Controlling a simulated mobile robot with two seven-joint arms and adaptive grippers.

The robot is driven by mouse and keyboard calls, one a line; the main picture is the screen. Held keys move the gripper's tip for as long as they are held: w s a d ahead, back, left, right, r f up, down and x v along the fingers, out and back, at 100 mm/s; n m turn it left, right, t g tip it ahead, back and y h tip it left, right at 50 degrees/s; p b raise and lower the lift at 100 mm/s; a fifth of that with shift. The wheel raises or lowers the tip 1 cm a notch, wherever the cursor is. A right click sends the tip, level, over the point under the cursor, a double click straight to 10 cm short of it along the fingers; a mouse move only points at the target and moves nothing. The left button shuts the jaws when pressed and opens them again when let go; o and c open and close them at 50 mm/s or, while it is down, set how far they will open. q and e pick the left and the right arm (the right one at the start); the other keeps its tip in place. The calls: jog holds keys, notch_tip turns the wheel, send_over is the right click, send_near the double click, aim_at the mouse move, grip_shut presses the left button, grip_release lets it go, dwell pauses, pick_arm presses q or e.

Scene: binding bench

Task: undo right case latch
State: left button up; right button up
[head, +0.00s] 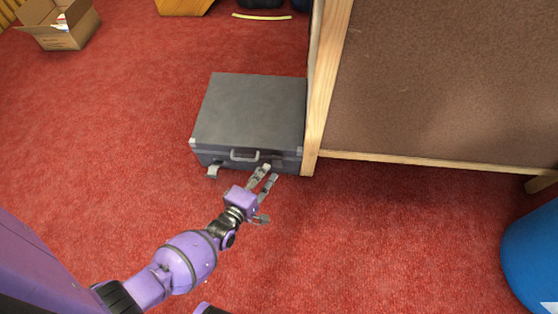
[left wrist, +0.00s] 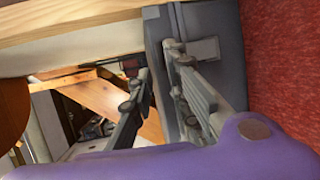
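A closed grey case (head: 250,105) lies on the red carpet, its front with the handle (head: 244,155) facing me. A light grey left latch (head: 212,172) sticks out and down from the front's left end. The right latch is mostly hidden behind my fingers in the head view. My left gripper (head: 270,174) is at the right part of the case front, fingers apart. In the left wrist view the open fingers (left wrist: 158,65) reach to the case (left wrist: 222,35); a dark grey block on it, perhaps the latch, is by one fingertip. I cannot tell whether they touch. My right gripper is out of view.
A brown board with a wooden frame (head: 325,90) stands tight against the case's right side. A blue rounded object (head: 535,255) is at lower right. A cardboard box (head: 60,25) is at upper left. Carpet in front and left is clear.

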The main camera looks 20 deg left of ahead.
pick_arm(q)
jog(key=b, duration=0.2)
send_over(273, 161)
jog(key=s+d, duration=0.2)
jog(key=s, duration=0.1)
jog(key=f, duration=0.1)
jog(key=shift+a+f, duration=0.1)
jog(key=shift+a, duration=0.15)
grip_shut()
